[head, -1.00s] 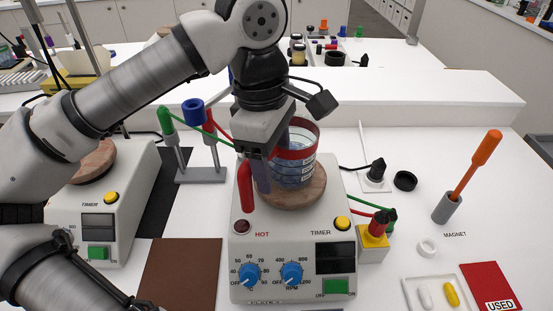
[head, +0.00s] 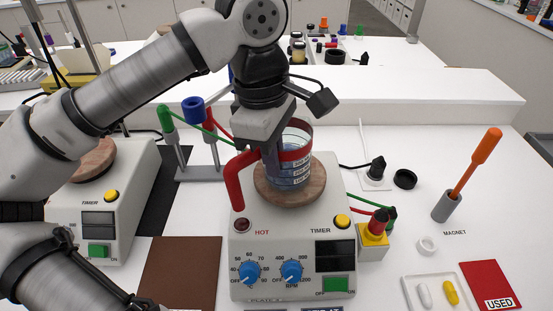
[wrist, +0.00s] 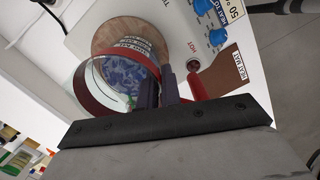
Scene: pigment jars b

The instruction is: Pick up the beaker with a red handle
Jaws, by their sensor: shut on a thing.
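The beaker (head: 298,171) is clear, with blue contents, a red band round its upper part and a red handle (head: 234,186) sticking out to the left. It is upright over the round wooden disc (head: 311,196) on the hot plate; I cannot tell whether it touches the disc. My gripper (head: 272,165) points down at the beaker's left side, between the handle's outer part and the glass. The wrist view shows the fingers (wrist: 159,91) close together beside the beaker (wrist: 125,75), with the handle (wrist: 195,86) to their right. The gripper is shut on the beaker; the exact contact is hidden.
The hot plate (head: 290,230) has blue knobs and a red HOT lamp. A stand with coloured tools (head: 200,173) is behind left, and a yellow block (head: 373,240) stands right. A second hot plate (head: 95,225) is at left. The orange rod (head: 476,160) stands far right.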

